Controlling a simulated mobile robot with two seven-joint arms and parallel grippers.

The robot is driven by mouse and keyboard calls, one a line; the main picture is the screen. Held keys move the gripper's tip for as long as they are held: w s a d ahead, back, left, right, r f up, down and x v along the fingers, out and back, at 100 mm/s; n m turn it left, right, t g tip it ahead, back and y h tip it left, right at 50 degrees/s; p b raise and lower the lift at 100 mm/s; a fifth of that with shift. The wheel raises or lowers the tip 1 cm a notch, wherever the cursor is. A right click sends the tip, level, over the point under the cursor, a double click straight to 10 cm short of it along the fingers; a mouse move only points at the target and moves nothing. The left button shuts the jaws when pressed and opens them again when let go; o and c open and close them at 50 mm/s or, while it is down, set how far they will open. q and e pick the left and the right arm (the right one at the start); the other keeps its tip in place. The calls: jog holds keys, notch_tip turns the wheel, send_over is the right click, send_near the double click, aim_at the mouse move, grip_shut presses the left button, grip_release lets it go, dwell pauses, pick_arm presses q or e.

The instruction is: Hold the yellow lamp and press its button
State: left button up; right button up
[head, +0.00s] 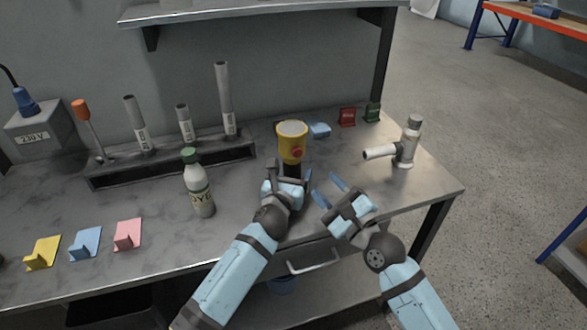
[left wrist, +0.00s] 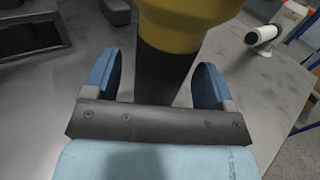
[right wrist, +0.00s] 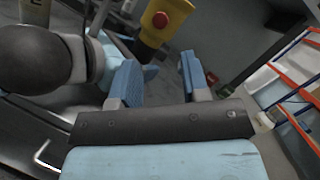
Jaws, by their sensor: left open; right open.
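The yellow lamp (head: 291,148) stands upright on the workbench, with a pale top, a dark lower handle and a red button (head: 297,153) on its front right side. My left gripper (head: 287,176) is open at the lamp's dark handle. In the left wrist view the handle (left wrist: 160,75) lies between the two blue fingers (left wrist: 155,82), with gaps on both sides. My right gripper (head: 325,190) is open and empty, to the right of and nearer than the lamp. In the right wrist view the lamp's yellow head (right wrist: 162,28) and red button (right wrist: 160,19) show beyond the fingers (right wrist: 156,75).
A white bottle (head: 199,190) with a green cap stands left of my left gripper. A dark rack (head: 170,165) with grey tubes is behind it. A white pipe fitting (head: 406,145) stands at the right. A blue block (head: 319,131) lies behind the lamp. The bench's right front is clear.

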pick_arm(q)
jog(key=shift+x, duration=1.2)
jog(key=c, duration=1.1)
pick_arm(e)
jog(key=shift+c, duration=0.2)
grip_shut()
